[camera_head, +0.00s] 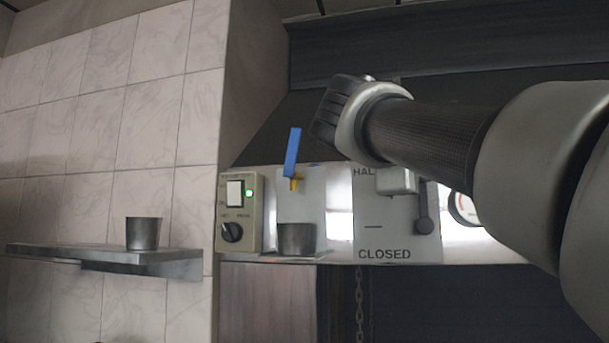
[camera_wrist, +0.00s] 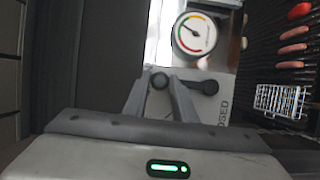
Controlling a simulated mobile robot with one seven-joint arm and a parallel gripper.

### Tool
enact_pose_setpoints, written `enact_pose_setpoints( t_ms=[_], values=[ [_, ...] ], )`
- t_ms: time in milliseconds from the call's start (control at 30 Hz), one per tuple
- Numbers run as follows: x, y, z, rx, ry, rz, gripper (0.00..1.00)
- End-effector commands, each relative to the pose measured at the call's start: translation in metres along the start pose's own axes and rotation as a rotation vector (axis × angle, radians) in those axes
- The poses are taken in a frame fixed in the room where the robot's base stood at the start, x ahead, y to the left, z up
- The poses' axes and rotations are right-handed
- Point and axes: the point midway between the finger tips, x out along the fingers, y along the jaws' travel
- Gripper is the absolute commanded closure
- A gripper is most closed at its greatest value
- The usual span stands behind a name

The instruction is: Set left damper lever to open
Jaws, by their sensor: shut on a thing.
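The damper plate (camera_head: 380,242) is pale, with "CLOSED" along its bottom and a cut-off "HAL" at its upper left. The dark damper lever (camera_head: 424,224) runs upward from a round dark hub at the plate's right, away from the tick beside "CLOSED". In the wrist view the lever (camera_wrist: 204,87) lies beside the fingers, with a round dark knob (camera_wrist: 160,81) between the fingertips. My gripper (camera_wrist: 164,84) is shut on the lever at this knob. In the head view my wrist and arm hide the plate's upper part and any label there.
A round gauge (camera_wrist: 194,33) sits right beside the plate. Left of the plate are a blue lever (camera_head: 292,152), a metal cup (camera_head: 296,238) and a switch box (camera_head: 239,212). Another cup (camera_head: 143,233) stands on a wall shelf (camera_head: 110,254). Sausages (camera_wrist: 293,49) and a wire basket (camera_wrist: 281,101) lie on the grill.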

Motion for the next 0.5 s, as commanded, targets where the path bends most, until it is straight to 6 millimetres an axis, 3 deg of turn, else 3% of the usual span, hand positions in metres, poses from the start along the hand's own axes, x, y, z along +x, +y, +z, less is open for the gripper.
enact_pose_setpoints(
  t_ms=[267,300,400,500],
  values=[
    [0.0002,0.0020,0.0014,0.003,-0.001,0.004,1.00],
    [0.0002,0.0020,0.0015,0.003,-0.001,0.004,0.71],
    [0.0002,0.0016,0.0014,0.002,-0.002,0.003,0.58],
    [0.0002,0.0012,0.0011,0.001,-0.001,0.002,0.58]
  ],
)
